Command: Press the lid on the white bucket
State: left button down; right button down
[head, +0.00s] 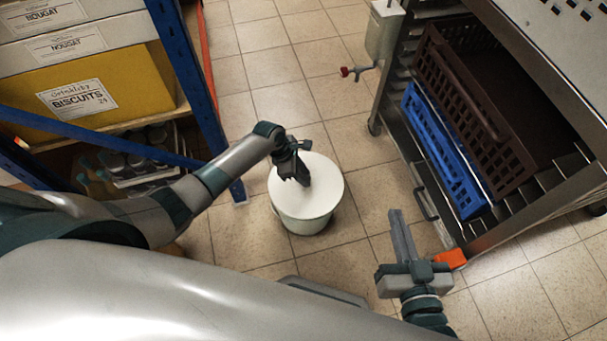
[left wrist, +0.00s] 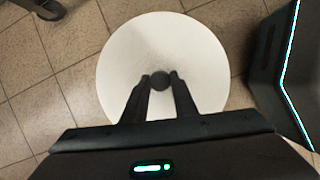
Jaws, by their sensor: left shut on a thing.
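The white bucket (head: 304,224) stands upright on the tiled floor, between the shelving and the rack. A round white lid (head: 322,184) lies over its top; it also fills the middle of the left wrist view (left wrist: 205,65). I cannot tell whether its rim is fully seated. My left gripper (head: 304,183) is above the lid's middle. In the left wrist view its two fingers (left wrist: 160,88) are shut on the lid's small dark knob (left wrist: 160,80). My right gripper (head: 399,214) is apart from the bucket, at lower right; its jaw opening is not clear.
Blue-framed shelving (head: 196,70) with boxes and a yellow biscuits carton (head: 115,90) stands at left. A metal rack (head: 525,215) with a brown crate (head: 470,110) and a blue crate (head: 440,150) stands at right. The floor behind the bucket is clear.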

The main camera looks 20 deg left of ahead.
pick_arm(q)
jog(key=shift+f+p, duration=0.55)
dwell(1.2)
jog(key=shift+p, duration=0.45)
dwell(0.6)
jog(key=c, duration=0.9)
grip_release()
jog(key=shift+r+p, duration=3.5)
jog(key=shift+p, duration=0.85)
grip_shut()
